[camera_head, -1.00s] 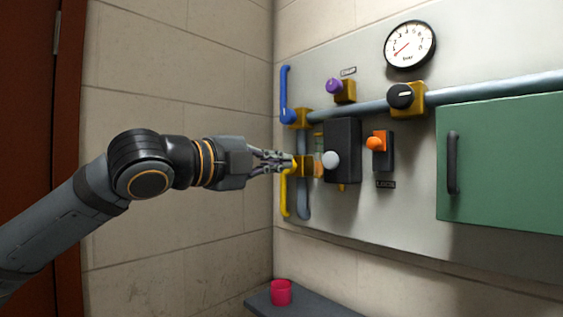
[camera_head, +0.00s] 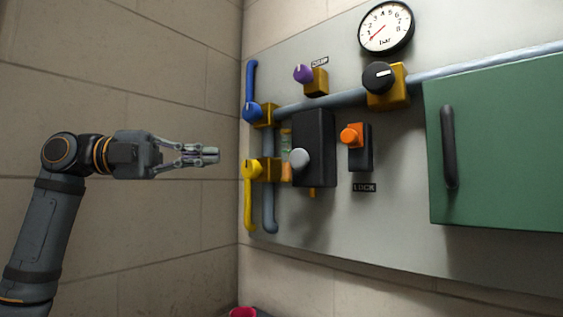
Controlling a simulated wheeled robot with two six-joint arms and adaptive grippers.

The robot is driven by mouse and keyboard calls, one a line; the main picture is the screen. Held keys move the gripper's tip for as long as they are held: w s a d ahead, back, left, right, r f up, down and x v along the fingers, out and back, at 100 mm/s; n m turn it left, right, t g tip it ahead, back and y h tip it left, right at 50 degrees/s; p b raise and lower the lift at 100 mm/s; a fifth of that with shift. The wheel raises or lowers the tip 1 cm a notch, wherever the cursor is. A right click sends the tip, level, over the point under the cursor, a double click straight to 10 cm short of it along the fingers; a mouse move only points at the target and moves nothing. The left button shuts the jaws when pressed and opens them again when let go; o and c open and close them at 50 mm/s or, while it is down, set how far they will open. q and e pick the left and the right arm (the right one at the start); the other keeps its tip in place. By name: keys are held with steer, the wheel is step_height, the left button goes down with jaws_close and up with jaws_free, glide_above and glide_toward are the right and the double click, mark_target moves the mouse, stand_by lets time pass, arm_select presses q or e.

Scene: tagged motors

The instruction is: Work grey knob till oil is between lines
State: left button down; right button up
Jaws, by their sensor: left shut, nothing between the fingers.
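The grey knob (camera_head: 299,159) sits on the front of a black box (camera_head: 315,140) on the wall panel. A narrow sight glass (camera_head: 286,146) shows at the box's left side, greenish above and orange below. Its lines and the exact oil level are too small to tell. My left gripper (camera_head: 214,155) is shut and empty, left of the yellow valve and apart from the panel. My right gripper is not in view.
A yellow-handled valve (camera_head: 249,169) and a blue-handled valve (camera_head: 252,111) stand at the panel's left edge. A purple knob (camera_head: 302,74), black knob (camera_head: 378,76), orange knob (camera_head: 352,135), gauge (camera_head: 386,27) and green door (camera_head: 500,150) are nearby. A pink cup (camera_head: 243,312) is below.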

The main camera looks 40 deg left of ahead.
arm_select(q)
steer(key=p, duration=0.4)
glide_toward(302, 159)
steer(key=s+d, duration=0.1)
steer(key=d, duration=0.2)
steer(key=w+p, duration=0.2)
steer(key=w, duration=0.1)
steer(key=w+d+p, duration=0.1)
steer(key=shift+w+d+r, duration=0.1)
steer(key=shift+w+r, duration=0.1)
steer(key=shift+r, duration=0.1)
steer(key=shift+w+f+p, duration=0.15)
steer(key=shift+w+p, duration=0.15)
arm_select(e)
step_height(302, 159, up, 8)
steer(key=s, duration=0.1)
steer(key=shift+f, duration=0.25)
arm_select(q)
steer(key=shift+d, duration=0.1)
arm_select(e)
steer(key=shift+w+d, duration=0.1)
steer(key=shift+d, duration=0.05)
